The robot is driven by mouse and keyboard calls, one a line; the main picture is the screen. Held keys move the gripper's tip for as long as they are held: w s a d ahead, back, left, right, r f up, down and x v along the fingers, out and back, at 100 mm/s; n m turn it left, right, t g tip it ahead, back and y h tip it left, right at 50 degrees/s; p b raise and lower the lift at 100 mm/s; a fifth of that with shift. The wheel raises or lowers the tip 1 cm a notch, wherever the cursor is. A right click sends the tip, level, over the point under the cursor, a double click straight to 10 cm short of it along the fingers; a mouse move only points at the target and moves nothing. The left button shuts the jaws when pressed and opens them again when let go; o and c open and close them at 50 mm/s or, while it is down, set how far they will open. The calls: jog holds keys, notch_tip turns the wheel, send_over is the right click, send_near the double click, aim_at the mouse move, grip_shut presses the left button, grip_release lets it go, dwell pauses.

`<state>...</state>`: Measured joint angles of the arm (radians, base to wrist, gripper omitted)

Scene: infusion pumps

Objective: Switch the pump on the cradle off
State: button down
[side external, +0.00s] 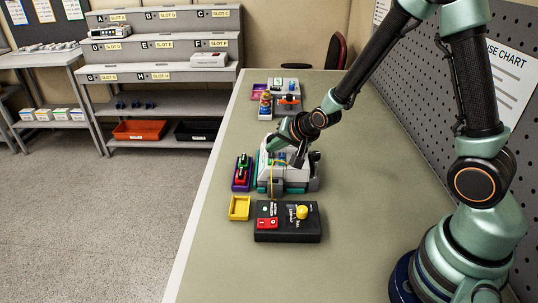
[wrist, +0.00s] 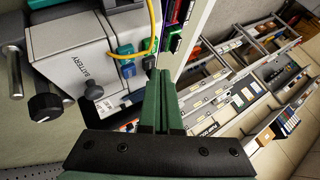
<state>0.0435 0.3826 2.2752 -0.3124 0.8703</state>
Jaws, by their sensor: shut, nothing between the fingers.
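The pump (side external: 276,176) is a grey-white box in the middle of the table, with teal pieces at its foot. In the wrist view the pump (wrist: 75,55) fills the upper left, with a BATTERY label, dark knobs, and blue and green plugs on its side. A yellow cable (wrist: 153,28) runs from a plug. The pump's power switch is not clear in either view.
A black box (side external: 305,232) with a red switch and yellow knob lies in front of the pump. Other devices (side external: 288,88) stand behind. A pegboard (side external: 440,100) borders the table's right.

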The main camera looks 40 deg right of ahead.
aim_at(274, 156)
jog(key=shift+f, duration=0.5)
dwell(0.8)
jog(key=shift+r, duration=0.9)
jog(key=shift+r, duration=2.55)
